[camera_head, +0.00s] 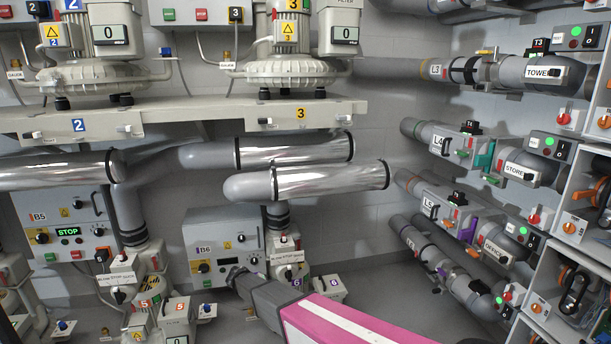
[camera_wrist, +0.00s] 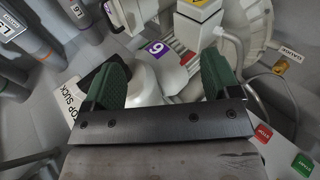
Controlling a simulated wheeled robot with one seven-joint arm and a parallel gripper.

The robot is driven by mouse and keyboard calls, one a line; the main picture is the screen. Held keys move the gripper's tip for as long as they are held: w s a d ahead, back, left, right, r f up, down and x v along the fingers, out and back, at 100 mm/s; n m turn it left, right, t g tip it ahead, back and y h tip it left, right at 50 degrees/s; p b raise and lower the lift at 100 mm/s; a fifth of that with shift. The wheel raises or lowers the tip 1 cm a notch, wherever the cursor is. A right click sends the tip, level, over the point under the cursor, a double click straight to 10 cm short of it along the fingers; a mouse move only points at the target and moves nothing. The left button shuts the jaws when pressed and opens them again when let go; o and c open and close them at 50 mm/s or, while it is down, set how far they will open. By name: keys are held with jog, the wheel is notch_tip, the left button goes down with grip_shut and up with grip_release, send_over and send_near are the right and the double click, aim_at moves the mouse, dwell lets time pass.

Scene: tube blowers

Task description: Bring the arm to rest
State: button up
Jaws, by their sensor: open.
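My gripper (camera_wrist: 163,76) shows in the wrist view with two green finger pads held apart, so it is open. A white rounded pipe part (camera_wrist: 145,82) lies beyond the gap between the pads, and I cannot tell whether they touch it. A tag with a purple 6 (camera_wrist: 157,48) is just past it. In the head view my pink and white arm reaches in from the bottom right. Its dark end is low, in front of the B6 control box (camera_head: 214,232) and close to blower 6's lever box (camera_head: 287,257). The fingertips are hard to make out there.
Shiny pipes (camera_head: 310,180) run across above the arm. A shelf (camera_head: 200,112) carries blowers 2 and 3. Blower 5 (camera_head: 150,318) stands to the left. Pipes with valves (camera_head: 455,150) and open cubbies (camera_head: 570,190) line the right wall. Bare floor (camera_head: 385,285) shows right of blower 6.

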jog(key=s+d+r+m+g+y, duration=0.1)
jog(key=s+d+r+y, duration=0.2)
jog(key=d, duration=0.8)
jog(key=s+d+r+m+g+y, duration=0.1)
jog(key=s+d+r+y, duration=0.2)
jog(key=s+d+r, duration=0.3)
jog(key=s+d+r+m+g+y, duration=0.2)
jog(key=s+d+r, duration=0.3)
jog(key=s+d, duration=0.6)
jog(key=d, duration=0.6)
jog(key=shift+r+y, duration=0.3)
jog(key=shift+y, duration=0.1)
